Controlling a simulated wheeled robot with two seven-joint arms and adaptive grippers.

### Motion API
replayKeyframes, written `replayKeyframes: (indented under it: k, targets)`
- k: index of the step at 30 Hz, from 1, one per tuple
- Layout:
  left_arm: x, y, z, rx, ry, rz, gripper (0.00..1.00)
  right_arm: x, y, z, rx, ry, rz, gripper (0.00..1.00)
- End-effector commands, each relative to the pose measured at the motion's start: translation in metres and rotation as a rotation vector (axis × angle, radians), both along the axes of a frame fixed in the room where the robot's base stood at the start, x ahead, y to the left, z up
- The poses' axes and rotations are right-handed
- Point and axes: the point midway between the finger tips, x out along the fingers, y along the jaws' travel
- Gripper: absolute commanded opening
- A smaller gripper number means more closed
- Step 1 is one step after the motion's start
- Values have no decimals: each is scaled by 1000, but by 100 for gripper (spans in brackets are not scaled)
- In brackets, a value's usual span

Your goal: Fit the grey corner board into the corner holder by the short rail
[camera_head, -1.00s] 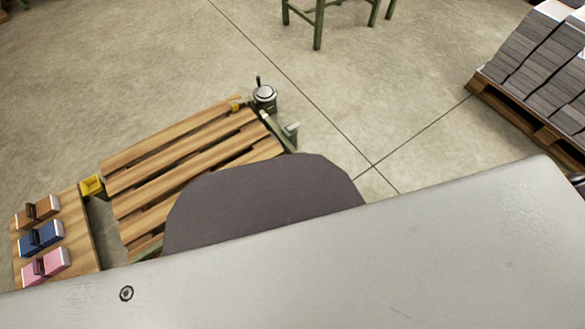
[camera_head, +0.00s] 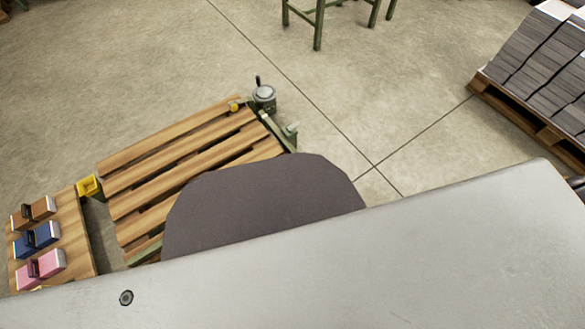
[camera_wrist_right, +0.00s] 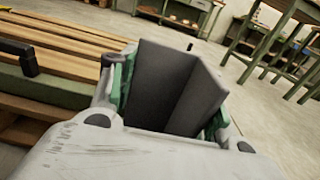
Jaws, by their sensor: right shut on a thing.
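The grey corner board (camera_wrist_right: 165,85), two dark panels meeting at an angle, stands between the green-lined fingers of my right gripper (camera_wrist_right: 163,108) in the right wrist view. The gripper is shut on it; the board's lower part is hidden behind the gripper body. In the head view neither the board nor either gripper can be made out. The slatted wooden table (camera_head: 150,175) has a short green rail (camera_head: 276,131) along its right end. A small yellow-and-green fitting (camera_head: 236,106) sits at its far right corner; I cannot tell whether this is the corner holder.
A round grey device with a lever (camera_head: 264,95) stands beside the table's far corner. A yellow box (camera_head: 89,187) is at the left end, near a side table (camera_head: 75,255) with brown, blue and pink blocks. A loaded pallet (camera_head: 520,115) stands far right.

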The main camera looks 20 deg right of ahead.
Motion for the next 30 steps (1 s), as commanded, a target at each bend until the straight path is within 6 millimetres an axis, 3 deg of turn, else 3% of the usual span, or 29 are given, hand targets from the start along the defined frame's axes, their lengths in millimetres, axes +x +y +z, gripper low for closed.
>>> replayKeyframes:
  k: [7, 8, 12, 30]
  targets:
    - [-6, 0, -3, 1, 13, -1, 40, 0, 0, -4, 0, 0, 0, 20]
    - [-7, 0, -3, 1, 14, -1, 40, 0, 0, -5, 0, 0, 0, 50]
    - [-9, 0, -5, 1, 18, -1, 40, 0, 0, -5, 1, 0, 0, 68]
    - [0, 0, 0, 2, 1, 0, 40, 0, 0, -2, 1, -1, 0, 69]
